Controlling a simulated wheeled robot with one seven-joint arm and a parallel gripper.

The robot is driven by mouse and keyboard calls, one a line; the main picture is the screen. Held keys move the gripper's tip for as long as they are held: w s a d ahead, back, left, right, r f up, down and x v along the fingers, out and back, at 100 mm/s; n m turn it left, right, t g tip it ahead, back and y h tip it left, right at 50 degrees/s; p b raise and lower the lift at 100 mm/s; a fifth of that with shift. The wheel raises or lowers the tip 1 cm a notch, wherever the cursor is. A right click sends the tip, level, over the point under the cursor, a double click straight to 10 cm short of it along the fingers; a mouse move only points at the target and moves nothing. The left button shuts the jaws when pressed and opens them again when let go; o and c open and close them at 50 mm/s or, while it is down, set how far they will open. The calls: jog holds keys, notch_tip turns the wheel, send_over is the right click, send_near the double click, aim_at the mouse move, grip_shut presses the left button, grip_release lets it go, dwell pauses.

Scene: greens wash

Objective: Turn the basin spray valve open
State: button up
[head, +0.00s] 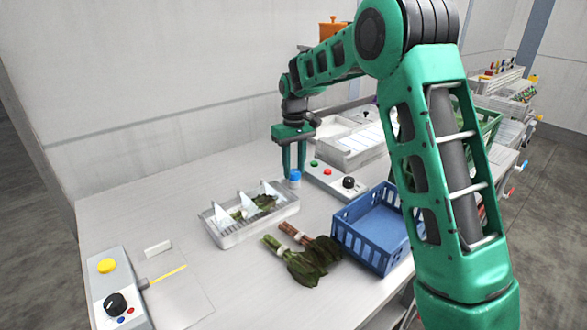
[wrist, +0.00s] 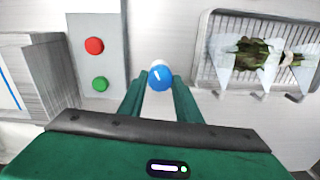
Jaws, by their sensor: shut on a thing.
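My gripper (head: 294,172) points down over the table beside a control box, its fingers shut on a small blue-topped thing (head: 295,175). In the wrist view the blue top (wrist: 160,76) shows round, between the fingertips of my gripper (wrist: 158,82), with white under it. I cannot tell whether this is the spray valve; no label shows. The control box (head: 325,175) carries a green button, a red button and a black knob (head: 348,182). Its red button (wrist: 94,45) and green button (wrist: 99,83) also show in the wrist view.
A wire tray (head: 230,238) with greens and clear pointed pieces lies left of my gripper. Two bunches of greens (head: 298,262) lie in front, beside a blue crate (head: 345,240). A second control box (head: 122,315) stands front left. Pale bins (head: 350,155) stand behind.

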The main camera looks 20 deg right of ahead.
aim_at(294, 171)
jog(key=shift+w+r+n, duration=0.15)
jog(key=shift+w+n, duration=0.05)
jog(key=shift+n, duration=1.4)
jog(key=o, duration=1)
jog(key=shift+d, duration=0.1)
jog(key=shift+o, duration=0.3)
jog(key=shift+s, duration=0.1)
notch_tip(294, 171, up, 11)
jog(key=shift+f, duration=0.2)
